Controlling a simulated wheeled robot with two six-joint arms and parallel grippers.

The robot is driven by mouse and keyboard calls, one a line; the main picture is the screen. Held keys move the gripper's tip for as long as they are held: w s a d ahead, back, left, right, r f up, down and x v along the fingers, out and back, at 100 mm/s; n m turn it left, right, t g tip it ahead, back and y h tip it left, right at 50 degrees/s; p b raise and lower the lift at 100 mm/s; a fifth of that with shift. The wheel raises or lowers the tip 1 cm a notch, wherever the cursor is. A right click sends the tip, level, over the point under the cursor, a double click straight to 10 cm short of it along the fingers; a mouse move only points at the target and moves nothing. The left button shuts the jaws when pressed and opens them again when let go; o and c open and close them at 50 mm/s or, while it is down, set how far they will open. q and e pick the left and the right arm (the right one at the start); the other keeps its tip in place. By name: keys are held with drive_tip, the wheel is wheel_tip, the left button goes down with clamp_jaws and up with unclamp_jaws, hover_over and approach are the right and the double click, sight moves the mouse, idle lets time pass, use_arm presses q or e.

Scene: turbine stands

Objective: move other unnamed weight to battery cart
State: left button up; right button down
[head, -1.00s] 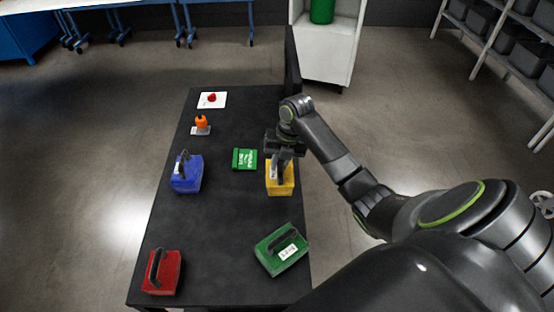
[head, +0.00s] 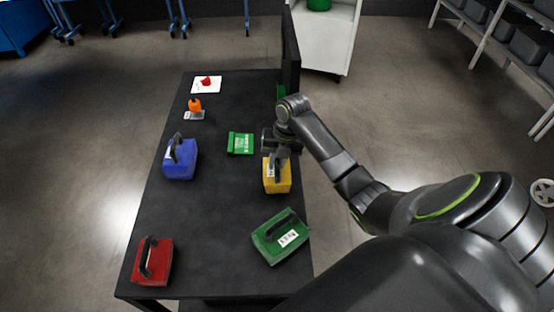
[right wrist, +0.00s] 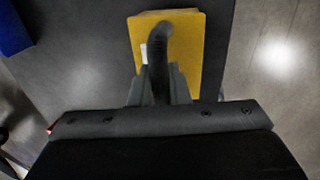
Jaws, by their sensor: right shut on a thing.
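My right gripper (head: 279,162) is shut on the black handle of a yellow weight (head: 278,184), near the right edge of the dark table. In the right wrist view, both fingers close on the handle above the yellow weight (right wrist: 190,45). I cannot tell whether it touches the table. A blue weight (head: 180,162) stands at the left, a red weight (head: 153,265) at the near left and a green weight (head: 278,243) at the near right, all with dark handles. Their label text is too small to read. My left gripper is out of view.
The dark table (head: 205,215) also carries a flat green item (head: 240,143), an orange item (head: 195,105) and a white card (head: 206,85) with a red piece. A dark upright panel (head: 290,55) stands at the far right edge. A white cabinet (head: 325,40) is beyond.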

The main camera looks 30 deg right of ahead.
sight(282, 170)
drive_tip(key=shift+f, duration=0.25)
drive_tip(key=c, duration=1.1)
unclamp_jaws()
drive_tip(key=shift+f, duration=0.1)
drive_tip(key=shift+c, duration=0.2)
wheel_tip(282, 170, up, 7)
drive_tip(key=d+p, duration=0.1)
drive_tip(key=p, duration=0.5)
drive_tip(key=shift+s, duration=0.4)
drive_tip(key=shift+d, duration=0.1)
